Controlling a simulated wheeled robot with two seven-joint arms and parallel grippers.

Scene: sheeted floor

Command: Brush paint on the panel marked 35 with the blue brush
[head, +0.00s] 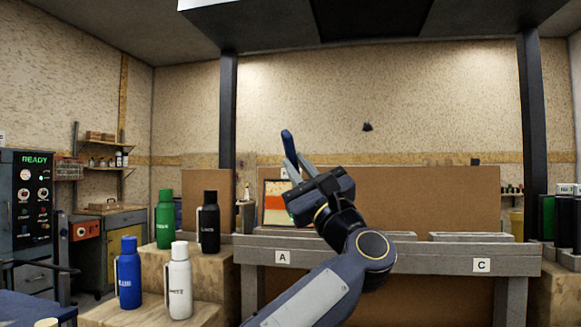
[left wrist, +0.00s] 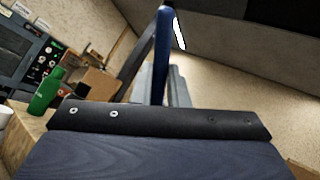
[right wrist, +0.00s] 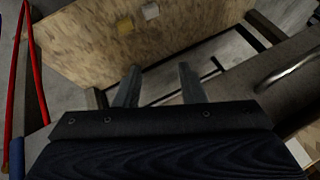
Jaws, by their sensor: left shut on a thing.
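My left gripper (head: 291,170) is raised in front of the bench and shut on a blue brush (head: 287,143), which points up and slightly left. In the left wrist view the brush (left wrist: 162,60) stands between the fingers; its bristles cannot be made out. A panel (head: 270,216) with orange and pale bands stands behind the gripper, above label A, partly hidden by my arm. No marking 35 can be read. My right gripper (right wrist: 158,85) is open and empty in the right wrist view, with plywood and floor beyond it.
Green (head: 165,219), black (head: 208,222), blue (head: 129,273) and white (head: 179,281) bottles stand on wooden steps at left. The grey bench (head: 380,254) carries labels A and C (head: 481,265). A brown board (head: 430,200) stands behind it. A control cabinet (head: 30,215) reads READY.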

